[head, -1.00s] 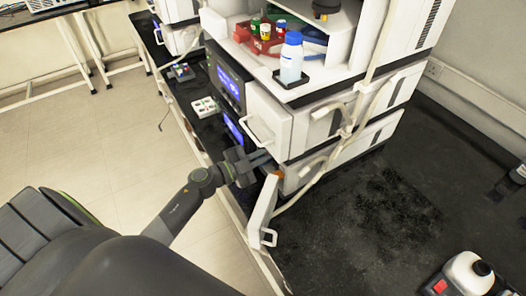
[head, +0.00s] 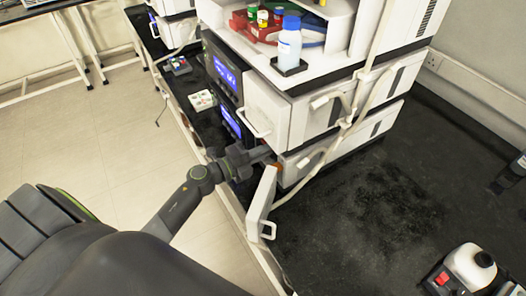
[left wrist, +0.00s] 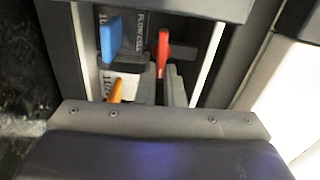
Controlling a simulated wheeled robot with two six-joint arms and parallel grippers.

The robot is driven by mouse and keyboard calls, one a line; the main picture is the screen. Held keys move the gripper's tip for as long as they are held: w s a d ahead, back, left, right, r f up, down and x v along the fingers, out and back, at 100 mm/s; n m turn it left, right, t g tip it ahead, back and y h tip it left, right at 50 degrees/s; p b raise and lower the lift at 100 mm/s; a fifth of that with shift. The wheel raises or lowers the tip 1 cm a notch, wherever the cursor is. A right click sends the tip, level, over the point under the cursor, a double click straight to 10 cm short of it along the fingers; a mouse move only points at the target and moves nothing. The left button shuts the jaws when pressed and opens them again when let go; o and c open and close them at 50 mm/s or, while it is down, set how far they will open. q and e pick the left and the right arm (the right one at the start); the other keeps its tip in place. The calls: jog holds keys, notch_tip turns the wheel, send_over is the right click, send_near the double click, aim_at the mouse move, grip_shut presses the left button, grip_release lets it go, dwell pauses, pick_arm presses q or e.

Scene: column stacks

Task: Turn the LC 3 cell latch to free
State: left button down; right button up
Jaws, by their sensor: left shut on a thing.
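The LC stack (head: 290,105) stands on the dark bench, with the lowest module's front door (head: 262,198) swung open. My left gripper (head: 268,153) reaches into that open front; its fingertips are hard to make out there. In the left wrist view a red lever (left wrist: 163,50), which looks like the cell latch, stands upright by a FLOW CELL label (left wrist: 140,30). My left gripper's fingers (left wrist: 160,88) are closed at this lever's lower part, which they partly hide. A blue lever (left wrist: 110,40) is to its left, an orange one (left wrist: 115,90) lower left. My right gripper is not in view.
The open door stands close to my gripper on its right. A pale tube (head: 345,130) runs down the stack's side. A bottle (head: 289,45) stands on top.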

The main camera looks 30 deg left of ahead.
pick_arm(q)
jog(key=shift+f+m, duration=0.1)
jog(key=shift+m, duration=0.2)
dwell(0.4)
jog(key=c, duration=1.5)
grip_release()
jog(key=shift+c, duration=0.2)
jog(key=b+v, duration=0.5)
jog(key=v, duration=1.2)
jog(key=shift+s, duration=0.2)
jog(key=shift+a, duration=0.1)
